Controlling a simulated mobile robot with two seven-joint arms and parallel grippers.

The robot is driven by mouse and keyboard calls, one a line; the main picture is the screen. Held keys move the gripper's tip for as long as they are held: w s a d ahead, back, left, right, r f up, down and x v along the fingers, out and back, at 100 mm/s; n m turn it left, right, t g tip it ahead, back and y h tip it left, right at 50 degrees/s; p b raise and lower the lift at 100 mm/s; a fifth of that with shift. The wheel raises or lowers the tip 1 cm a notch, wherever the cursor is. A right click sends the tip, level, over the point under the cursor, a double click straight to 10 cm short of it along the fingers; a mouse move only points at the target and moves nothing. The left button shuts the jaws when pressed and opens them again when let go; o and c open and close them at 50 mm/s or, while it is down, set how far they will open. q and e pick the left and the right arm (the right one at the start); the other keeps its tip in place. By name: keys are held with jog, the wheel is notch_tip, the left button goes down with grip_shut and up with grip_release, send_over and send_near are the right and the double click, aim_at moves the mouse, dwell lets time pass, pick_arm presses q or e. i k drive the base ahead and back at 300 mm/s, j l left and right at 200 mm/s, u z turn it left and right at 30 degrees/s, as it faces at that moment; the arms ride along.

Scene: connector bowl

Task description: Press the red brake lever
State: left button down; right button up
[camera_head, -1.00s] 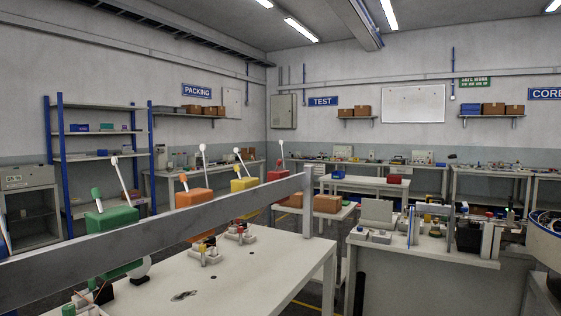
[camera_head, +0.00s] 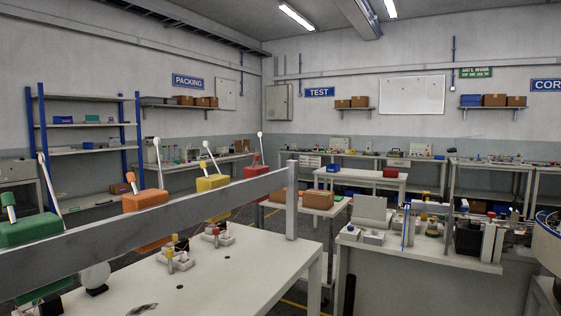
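A red lever box (camera_head: 258,169) stands behind a long grey rail, at the right end of a row of coloured boxes. A thin lever with a white knob (camera_head: 261,135) rises from it, and a short red part leans on its top. The rail hides the lower part of the red box. Neither of my grippers is in view.
The grey rail (camera_head: 200,219) slants across the front of the row above a white table (camera_head: 245,262). Yellow (camera_head: 212,183), orange (camera_head: 145,200) and green (camera_head: 28,229) lever boxes stand to the left. Small connectors lie on the table. A bench (camera_head: 420,247) stands to the right.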

aim_at(256, 157)
jog(key=i+l+z, duration=0.1)
jog(key=i+l, duration=0.4)
jog(key=i+l+z, duration=0.1)
jog(key=i+l, duration=0.3)
jog(key=i, duration=0.35)
